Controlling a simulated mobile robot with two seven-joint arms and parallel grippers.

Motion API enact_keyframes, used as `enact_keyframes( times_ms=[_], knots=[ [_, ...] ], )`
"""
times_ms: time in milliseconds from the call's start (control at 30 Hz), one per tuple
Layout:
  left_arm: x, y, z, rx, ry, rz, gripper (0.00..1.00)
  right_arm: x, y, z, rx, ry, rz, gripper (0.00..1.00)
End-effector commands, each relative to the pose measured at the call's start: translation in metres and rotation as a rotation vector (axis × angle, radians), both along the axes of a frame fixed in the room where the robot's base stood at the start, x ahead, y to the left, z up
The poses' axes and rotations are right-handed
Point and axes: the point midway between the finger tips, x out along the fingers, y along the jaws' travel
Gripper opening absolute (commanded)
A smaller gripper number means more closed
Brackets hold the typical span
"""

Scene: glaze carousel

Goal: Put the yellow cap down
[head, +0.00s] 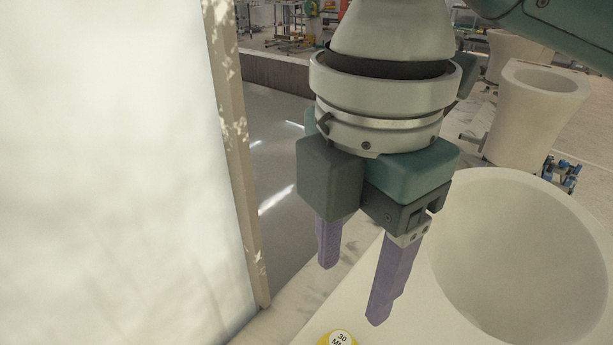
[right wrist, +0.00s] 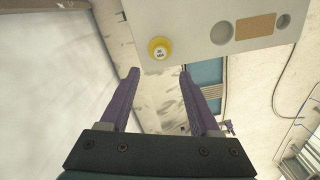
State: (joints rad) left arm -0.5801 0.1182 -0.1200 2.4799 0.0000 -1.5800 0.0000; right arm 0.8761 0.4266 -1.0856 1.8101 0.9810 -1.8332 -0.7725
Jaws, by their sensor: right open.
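The yellow cap (head: 338,340), with a white top marked "30" and letters, shows at the bottom edge of the head view, partly cut off. In the right wrist view the whole cap (right wrist: 159,48) sits near the edge of a pale surface (right wrist: 190,20), just beyond the fingertips. My right gripper (head: 352,293) has purple fingers that are apart with nothing between them. In the right wrist view the gripper (right wrist: 158,72) points toward the cap, which lies between the lines of the two fingers. It does not appear to touch the cap. My left gripper is not seen.
A large pale bowl (head: 525,255) stands at the right in the head view, beside my right gripper. A white panel (head: 110,170) with a wooden edge fills the left. The right wrist view shows a round recess (right wrist: 222,32) and a tan rectangle (right wrist: 256,26) in the pale surface.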

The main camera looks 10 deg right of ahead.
Motion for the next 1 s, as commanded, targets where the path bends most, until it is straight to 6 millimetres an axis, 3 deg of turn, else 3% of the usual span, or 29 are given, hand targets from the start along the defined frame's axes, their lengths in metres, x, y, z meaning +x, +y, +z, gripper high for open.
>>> enact_keyframes(
  times_ms=[200,333,467,567,667,800,1000],
  knots=[
    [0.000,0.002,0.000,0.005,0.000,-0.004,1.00,-0.002,0.003,0.004,0.014,0.001,-0.008,0.63],
    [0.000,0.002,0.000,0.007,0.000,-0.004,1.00,-0.017,0.023,-0.008,0.104,-0.006,-0.090,0.63],
    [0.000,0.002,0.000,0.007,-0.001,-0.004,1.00,-0.037,0.050,-0.021,0.272,-0.014,-0.325,0.63],
    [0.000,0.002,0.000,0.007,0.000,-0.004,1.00,-0.048,0.054,-0.027,0.386,-0.020,-0.598,0.63],
    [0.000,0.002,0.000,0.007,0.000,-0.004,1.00,-0.058,0.036,-0.037,0.443,-0.032,-0.910,0.63],
    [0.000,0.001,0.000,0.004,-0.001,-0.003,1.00,-0.079,-0.015,-0.053,0.423,-0.081,-1.324,0.63],
    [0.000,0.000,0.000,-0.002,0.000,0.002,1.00,-0.113,-0.080,-0.064,0.318,-0.182,-1.670,0.63]
  ],
)
